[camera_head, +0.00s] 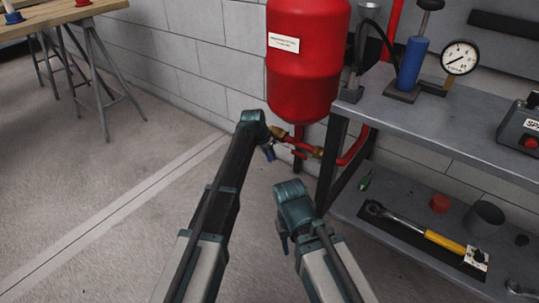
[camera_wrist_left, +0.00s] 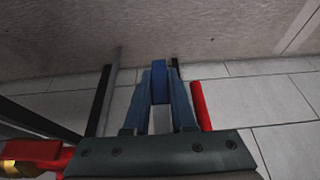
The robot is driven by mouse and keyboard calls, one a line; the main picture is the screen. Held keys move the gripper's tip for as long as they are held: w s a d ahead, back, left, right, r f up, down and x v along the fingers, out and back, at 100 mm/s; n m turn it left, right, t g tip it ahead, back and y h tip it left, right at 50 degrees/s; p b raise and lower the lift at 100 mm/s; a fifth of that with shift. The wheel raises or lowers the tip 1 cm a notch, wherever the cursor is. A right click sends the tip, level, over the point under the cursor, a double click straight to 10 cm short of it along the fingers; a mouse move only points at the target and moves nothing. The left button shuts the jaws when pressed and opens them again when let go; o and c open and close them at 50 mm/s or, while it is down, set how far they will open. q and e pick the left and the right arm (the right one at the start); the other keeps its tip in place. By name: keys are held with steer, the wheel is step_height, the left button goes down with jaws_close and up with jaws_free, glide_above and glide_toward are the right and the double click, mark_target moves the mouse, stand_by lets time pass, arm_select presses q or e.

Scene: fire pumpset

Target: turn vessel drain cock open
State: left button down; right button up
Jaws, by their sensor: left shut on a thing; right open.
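The red vessel (camera_head: 308,62) stands by the wall with brass and red pipe fittings (camera_head: 278,132) under it. My left gripper (camera_head: 268,150) is beside these fittings, below the vessel. In the left wrist view my left gripper (camera_wrist_left: 160,78) is shut on a blue lever (camera_wrist_left: 159,84), which lies between its two fingers. The cock body under the lever is hidden by the gripper. My right gripper (camera_head: 283,238) is lower and nearer, apart from the vessel and fittings. It is open and empty, though its fingers show only partly.
A grey bench (camera_head: 440,120) at the right carries a blue cylinder (camera_head: 412,64), a gauge (camera_head: 460,58) and a grey box (camera_head: 522,128). Its lower shelf (camera_head: 400,195) holds a yellow-handled wrench (camera_head: 440,240). A red pipe (camera_head: 357,150) runs beside the bench leg.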

stand_by(0.6)
arm_select(q)
steer(key=shift+w+a+t+y, duration=0.1)
steer(key=shift+a+t+y, duration=0.2)
steer(key=shift+y, duration=0.3)
steer(key=shift+w+a+r+m+t+y, duration=0.1)
steer(key=shift+w+a+m+t+y, duration=0.25)
steer(key=shift+y, duration=0.25)
steer(key=c, duration=0.7)
jaws_free()
steer(key=shift+c, duration=0.2)
steer(key=shift+r, duration=0.1)
